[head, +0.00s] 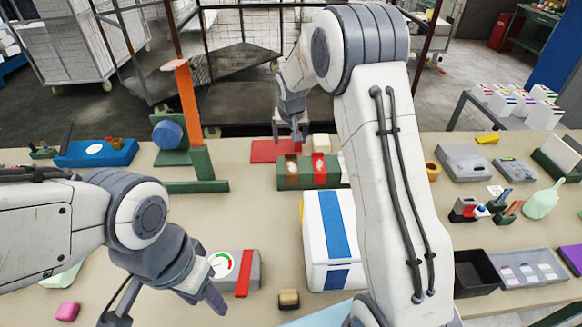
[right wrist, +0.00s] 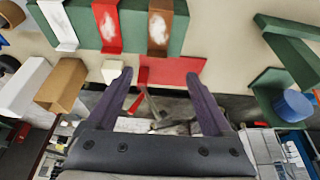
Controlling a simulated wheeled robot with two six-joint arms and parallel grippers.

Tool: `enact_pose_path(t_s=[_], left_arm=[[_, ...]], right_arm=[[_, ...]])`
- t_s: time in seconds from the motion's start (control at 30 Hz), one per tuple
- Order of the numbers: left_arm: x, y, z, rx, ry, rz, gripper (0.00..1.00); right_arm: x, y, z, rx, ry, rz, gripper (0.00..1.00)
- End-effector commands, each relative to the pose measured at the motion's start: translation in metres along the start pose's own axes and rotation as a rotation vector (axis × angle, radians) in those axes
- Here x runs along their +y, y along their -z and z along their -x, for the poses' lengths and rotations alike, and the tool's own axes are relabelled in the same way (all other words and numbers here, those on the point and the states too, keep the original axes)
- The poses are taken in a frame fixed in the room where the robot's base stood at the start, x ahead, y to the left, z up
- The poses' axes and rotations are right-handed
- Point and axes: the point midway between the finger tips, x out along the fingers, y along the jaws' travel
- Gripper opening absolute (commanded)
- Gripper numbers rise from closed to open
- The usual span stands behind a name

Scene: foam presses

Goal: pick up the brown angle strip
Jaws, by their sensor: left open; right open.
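The brown angle strip (head: 292,171) lies over the left part of a green block (head: 283,185) in the head view, with a pale patch on it. In the right wrist view the brown strip (right wrist: 158,42) hangs at top centre, beside a red strip (right wrist: 107,30) and a white strip (right wrist: 58,22). My right gripper (head: 290,132) is open and empty, beyond the green block; in its wrist view its fingers (right wrist: 158,85) are apart, below the brown strip and not touching it. My left gripper (head: 205,296) is open and empty over the near left table.
A red plate (head: 264,151) lies behind the green block. A green stand with an orange upright (head: 187,100) is to the left. A white box with a blue band (head: 320,235), a gauge block (head: 252,270) and a small brown block (head: 289,299) are nearer. My right arm hides part of the table.

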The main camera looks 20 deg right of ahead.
Motion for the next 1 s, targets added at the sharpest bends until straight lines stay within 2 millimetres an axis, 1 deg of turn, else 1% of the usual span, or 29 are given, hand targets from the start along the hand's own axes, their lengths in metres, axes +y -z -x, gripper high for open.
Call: enact_pose_path(t_s=[0.03, 0.1, 0.3, 0.47, 0.57, 0.7, 0.83, 1.0], left_arm=[[0.0, 0.0, 0.003, 0.0, 0.0, 0.0, 0.5], [0.001, 0.0, 0.007, 0.0, 0.0, 0.0, 0.5], [0.001, 0.001, 0.015, 0.0, 0.0, 0.001, 0.5], [0.001, 0.001, 0.019, 0.0, 0.0, 0.001, 0.5], [0.002, 0.001, 0.027, 0.0, 0.0, 0.001, 0.5], [0.003, 0.002, 0.041, 0.0, 0.0, 0.002, 0.5], [0.003, 0.002, 0.045, 0.0, 0.0, 0.001, 0.5], [0.003, 0.002, 0.046, 0.0, 0.0, 0.0, 0.5]], right_arm=[[0.004, 0.003, -0.008, -0.001, -0.004, -0.009, 0.85], [0.006, 0.004, -0.018, 0.001, -0.006, -0.012, 0.85], [0.005, 0.004, -0.047, 0.002, -0.005, -0.01, 0.85], [0.005, 0.004, -0.056, 0.002, -0.004, -0.01, 0.85], [0.005, 0.006, -0.064, 0.001, -0.004, -0.01, 0.85], [0.006, 0.009, -0.082, 0.0, -0.004, -0.009, 0.85], [0.006, 0.009, -0.099, 0.001, -0.003, -0.008, 0.85], [0.005, 0.009, -0.107, 0.004, -0.002, -0.008, 0.85]])
